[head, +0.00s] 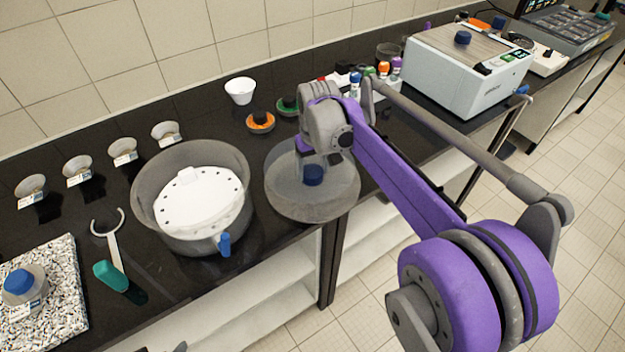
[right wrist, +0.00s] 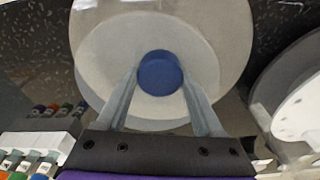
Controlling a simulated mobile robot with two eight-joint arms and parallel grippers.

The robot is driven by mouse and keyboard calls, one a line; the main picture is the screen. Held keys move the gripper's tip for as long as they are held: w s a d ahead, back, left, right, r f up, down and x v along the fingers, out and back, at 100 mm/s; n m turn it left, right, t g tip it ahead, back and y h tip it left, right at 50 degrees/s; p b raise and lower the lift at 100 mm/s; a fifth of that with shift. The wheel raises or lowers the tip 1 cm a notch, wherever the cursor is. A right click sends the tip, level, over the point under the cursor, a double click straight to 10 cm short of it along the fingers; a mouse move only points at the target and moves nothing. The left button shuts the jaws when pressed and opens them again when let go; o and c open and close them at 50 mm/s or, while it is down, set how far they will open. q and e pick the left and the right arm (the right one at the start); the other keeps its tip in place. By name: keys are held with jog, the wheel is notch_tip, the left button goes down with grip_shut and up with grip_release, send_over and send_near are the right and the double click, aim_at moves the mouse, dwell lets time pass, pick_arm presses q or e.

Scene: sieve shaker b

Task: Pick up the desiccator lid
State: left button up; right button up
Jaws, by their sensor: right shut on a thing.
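The desiccator lid (head: 290,197) is a translucent grey disc with a blue knob (head: 313,176). It is in the middle of the head view, right of the open desiccator bowl (head: 147,208), near the counter's front edge. My right gripper (head: 313,165) reaches it from above and is shut on the blue knob. In the right wrist view, the two fingers stand on either side of the knob (right wrist: 160,71), with the lid (right wrist: 100,60) behind. I cannot tell whether the lid touches the counter. My left gripper is not seen.
The bowl holds a white perforated plate (head: 200,198) and has a blue tap (head: 224,243). Behind the lid are orange (head: 260,121) and green (head: 287,106) rings and a white cup (head: 240,91). A teal-handled tool (head: 111,276) and speckled slab (head: 62,315) lie left.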

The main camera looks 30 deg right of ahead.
aim_at(313, 171)
grip_shut()
notch_tip(313, 171, up, 10)
jog(key=shift+p, duration=0.35)
